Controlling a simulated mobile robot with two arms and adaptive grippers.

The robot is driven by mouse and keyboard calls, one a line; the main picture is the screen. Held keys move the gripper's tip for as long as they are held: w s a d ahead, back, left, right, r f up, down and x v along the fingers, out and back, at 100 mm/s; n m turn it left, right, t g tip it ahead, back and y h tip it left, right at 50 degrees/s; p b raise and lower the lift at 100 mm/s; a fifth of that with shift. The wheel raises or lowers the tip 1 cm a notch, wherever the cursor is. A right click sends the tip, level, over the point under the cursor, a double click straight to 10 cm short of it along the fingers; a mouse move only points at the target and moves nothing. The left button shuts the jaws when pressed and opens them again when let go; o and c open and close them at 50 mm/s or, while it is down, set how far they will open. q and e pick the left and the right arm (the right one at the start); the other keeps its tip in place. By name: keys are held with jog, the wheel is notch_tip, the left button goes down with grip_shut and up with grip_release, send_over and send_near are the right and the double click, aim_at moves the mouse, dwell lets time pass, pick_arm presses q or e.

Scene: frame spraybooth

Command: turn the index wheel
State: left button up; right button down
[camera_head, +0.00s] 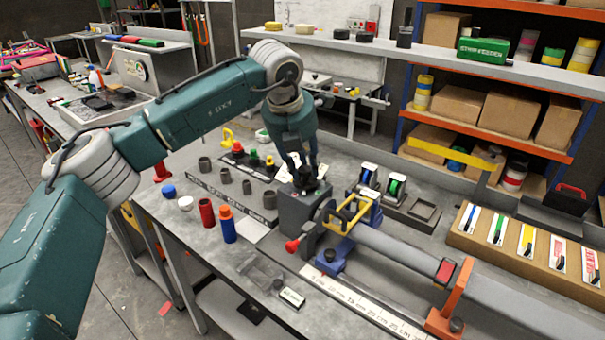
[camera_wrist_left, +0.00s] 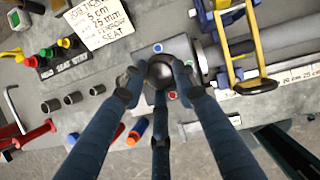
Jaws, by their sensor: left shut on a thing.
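The index wheel appears to be the dark round knob (camera_head: 307,184) on top of the grey block (camera_head: 290,209) near the middle of the bench. It also shows in the left wrist view (camera_wrist_left: 160,70), with the fingertips around it. My left gripper (camera_head: 304,172) comes down on it from above. Its three fingers also fill the lower half of the left wrist view (camera_wrist_left: 159,84) and are shut on the wheel. The fingers cover part of the wheel, so its markings cannot be read. My right gripper is out of view.
A yellow-handled clamp (camera_head: 347,213) stands just right of the block, beside the long grey tube (camera_head: 420,262). A white ruler strip (camera_head: 350,302) runs along the front.

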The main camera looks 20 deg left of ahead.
pick_arm(q)
jog(key=n+b, duration=0.1)
jog(key=n, duration=0.1)
jog(key=n+y+b, duration=0.1)
jog(key=shift+w+d+r+n, duration=0.15)
jog(key=shift+d+n, duration=0.05)
jog(key=shift+n, duration=0.2)
jog(key=n+y+b, duration=0.1)
jog(key=n, duration=0.2)
jog(key=shift+d+r+n+y, duration=0.1)
jog(key=shift+n+y, duration=0.2)
jog(key=n+y, duration=0.1)
jog(key=n, duration=0.1)
jog(key=shift+w+r+n+g, duration=0.1)
jog(key=shift+n+g, duration=0.2)
jog(key=shift+g, duration=0.1)
jog(key=shift+w+d+n+g+y, duration=0.1)
jog(key=shift+n+g+y, duration=0.3)
jog(key=shift+n, duration=1.1)
jog(key=o, duration=1.1)
jog(key=shift+o, duration=0.2)
jog(key=shift+f, duration=0.2)
